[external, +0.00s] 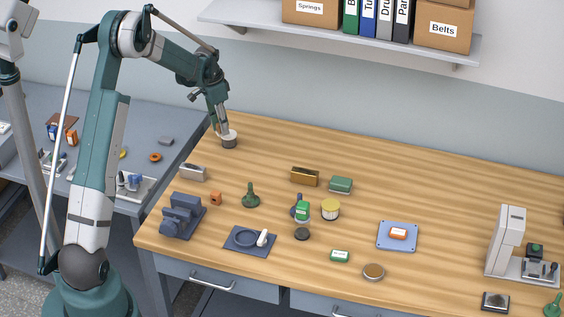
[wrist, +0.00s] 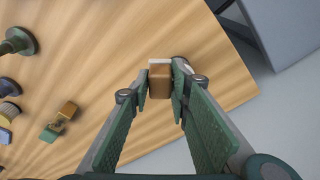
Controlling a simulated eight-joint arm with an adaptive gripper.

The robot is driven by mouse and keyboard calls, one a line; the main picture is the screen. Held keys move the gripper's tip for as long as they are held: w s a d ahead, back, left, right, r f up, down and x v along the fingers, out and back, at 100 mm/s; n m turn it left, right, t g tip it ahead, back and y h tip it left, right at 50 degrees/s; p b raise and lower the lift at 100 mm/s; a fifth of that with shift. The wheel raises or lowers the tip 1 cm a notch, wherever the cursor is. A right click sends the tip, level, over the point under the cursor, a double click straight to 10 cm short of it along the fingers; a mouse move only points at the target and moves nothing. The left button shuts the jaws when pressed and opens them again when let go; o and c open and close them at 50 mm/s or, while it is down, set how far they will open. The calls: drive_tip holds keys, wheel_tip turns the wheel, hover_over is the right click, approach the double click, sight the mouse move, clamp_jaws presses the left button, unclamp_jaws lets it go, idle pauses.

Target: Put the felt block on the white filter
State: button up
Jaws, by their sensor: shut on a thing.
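My gripper (external: 224,131) is at the far left corner of the wooden table, just above a short grey cylinder with a pale top (external: 229,141), which seems to be the white filter. In the wrist view my gripper (wrist: 160,92) is shut on a small brown block with a pale strip along its far edge, seemingly the felt block (wrist: 160,84). A rounded grey-white thing (wrist: 182,63) shows partly behind the right finger. The fingers hide much of the cylinder there. I cannot tell whether the block touches it. In the external view the block is hardly visible.
The wooden table (external: 450,200) ends close to the left of my gripper. A silver block (external: 193,172), a dark blue fixture (external: 182,217), a green knobbed tool (external: 250,197) and a gold box (external: 304,177) stand nearer the camera. The table's back strip right of the cylinder is clear.

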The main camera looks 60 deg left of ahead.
drive_tip(key=shift+w+a, duration=1.9)
drive_tip(key=shift+w, duration=0.05)
drive_tip(key=shift+f+p, duration=0.5)
drive_tip(key=shift+f, duration=1.2)
drive_tip(key=shift+f, duration=0.25)
drive_tip(key=o, duration=0.8)
drive_tip(key=shift+r, duration=0.3)
drive_tip(key=shift+s+r+b, duration=0.15)
drive_tip(key=shift+s+r, duration=0.15)
drive_tip(key=shift+r, duration=1.65)
drive_tip(key=shift+s+r+b, duration=0.2)
drive_tip(key=shift+s+r, duration=0.15)
drive_tip(key=shift+r, duration=1.65)
drive_tip(key=shift+s+r+b, duration=0.15)
drive_tip(key=shift+s+r, duration=0.15)
drive_tip(key=shift+r, duration=1.65)
